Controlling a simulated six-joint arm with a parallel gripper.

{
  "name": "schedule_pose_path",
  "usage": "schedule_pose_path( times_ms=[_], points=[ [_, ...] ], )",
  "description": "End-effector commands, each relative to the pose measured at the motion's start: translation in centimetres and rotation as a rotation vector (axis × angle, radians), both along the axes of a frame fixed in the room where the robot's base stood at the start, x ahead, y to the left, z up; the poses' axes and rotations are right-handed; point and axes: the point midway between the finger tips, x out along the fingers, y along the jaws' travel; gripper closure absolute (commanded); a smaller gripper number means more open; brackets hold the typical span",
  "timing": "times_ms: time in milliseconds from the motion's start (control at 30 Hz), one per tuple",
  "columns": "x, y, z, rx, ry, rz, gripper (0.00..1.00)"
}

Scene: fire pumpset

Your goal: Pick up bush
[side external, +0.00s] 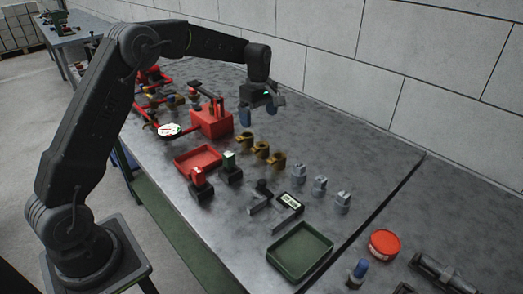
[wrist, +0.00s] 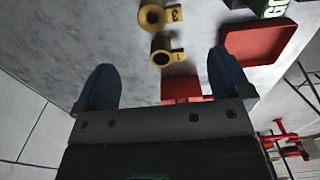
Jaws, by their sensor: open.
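Several brass-yellow bushes stand in a row on the grey table in the side view: one at the far end (side external: 246,140), a middle one (side external: 261,149) and a near one (side external: 277,161). In the wrist view, one yellow bush (wrist: 160,57) lies between and just ahead of my blue fingertips, and another (wrist: 155,16), with a dark mark on its tab, is farther ahead. My gripper (side external: 258,112) is open and empty above the table near the far end of the row. It also shows in the wrist view (wrist: 161,66), fingers wide apart, touching no bush.
A red block with upright posts (side external: 211,120) stands close to my gripper. A red tray (side external: 198,158), a green tray (side external: 301,252), several grey parts (side external: 319,185) and a red round tin (side external: 384,244) are on the table. A block wall runs behind.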

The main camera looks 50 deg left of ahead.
Motion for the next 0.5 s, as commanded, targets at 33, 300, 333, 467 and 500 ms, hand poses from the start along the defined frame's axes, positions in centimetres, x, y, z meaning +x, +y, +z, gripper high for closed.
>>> schedule_pose_path(
  times_ms=[33,300,333,467,500],
  points=[
    [-0.1,0.0,-1.0,-0.001,0.006,0.0,0.03],
    [-0.1,-0.1,-6.0,-0.001,0.004,-0.003,0.03],
    [-0.1,-0.1,-6.4,-0.001,0.004,-0.003,0.03],
    [-0.1,-0.1,-7.3,0.0,0.001,-0.004,0.03],
    [-0.1,-0.1,-7.5,0.0,0.002,-0.004,0.03]
  ],
)
